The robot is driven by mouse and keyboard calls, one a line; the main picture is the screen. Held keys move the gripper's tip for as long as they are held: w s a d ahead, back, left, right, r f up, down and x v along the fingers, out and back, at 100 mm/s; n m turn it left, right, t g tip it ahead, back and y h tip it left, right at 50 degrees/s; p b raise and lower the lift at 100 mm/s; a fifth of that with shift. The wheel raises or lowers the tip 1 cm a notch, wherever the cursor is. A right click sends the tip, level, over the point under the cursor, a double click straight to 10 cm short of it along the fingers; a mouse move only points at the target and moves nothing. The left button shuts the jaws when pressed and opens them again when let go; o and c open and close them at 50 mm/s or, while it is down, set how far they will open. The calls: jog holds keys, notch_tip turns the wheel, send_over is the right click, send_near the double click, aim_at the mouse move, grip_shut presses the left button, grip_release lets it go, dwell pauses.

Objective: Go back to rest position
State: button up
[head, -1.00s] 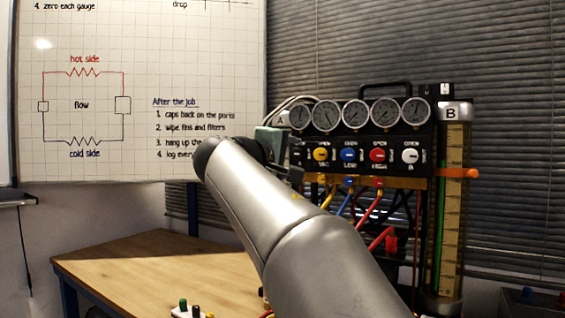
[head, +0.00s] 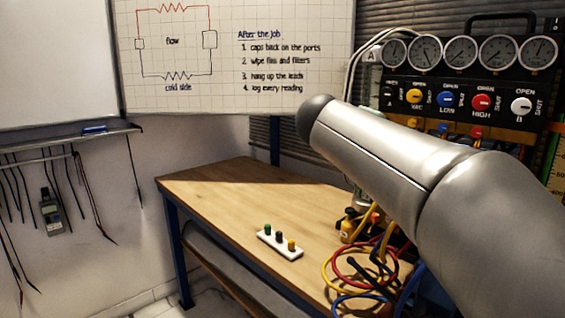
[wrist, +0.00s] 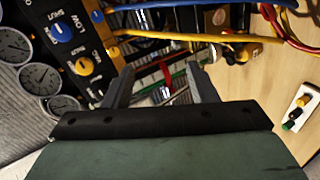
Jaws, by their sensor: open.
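My gripper (wrist: 160,70) shows in the wrist view with its two fingers apart and nothing clearly held between them. Beyond the fingers are yellow and blue hoses and a red part. The gauge panel (wrist: 78,50) with its knobs lies to the left of the fingers in that view. In the head view my arm crosses the right side in front of the gauge panel (head: 455,88), and the gripper is hidden behind it. I cannot tell how far the fingers are from the hoses.
The wooden bench (head: 215,195) has bare room at its left. A white block with coloured caps (head: 280,244) sits near its front. Coiled hoses (head: 360,272) lie to the right.

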jog(key=s+a+f+m+g+y+p, duration=0.3)
jog(key=s+f+p, duration=0.4)
jog(key=s+f, duration=0.3)
jog(key=s+a+f+m+g+y+p, duration=0.3)
jog(key=s+a+f+g+y+p, duration=0.2)
jog(key=s, duration=1.3)
notch_tip(320, 180, down, 5)
jog(key=y+p, duration=0.2)
jog(key=shift+r+g+p, duration=0.15)
jog(key=shift+g+p, duration=0.2)
jog(key=shift+g, duration=0.05)
jog(key=shift+d, duration=0.1)
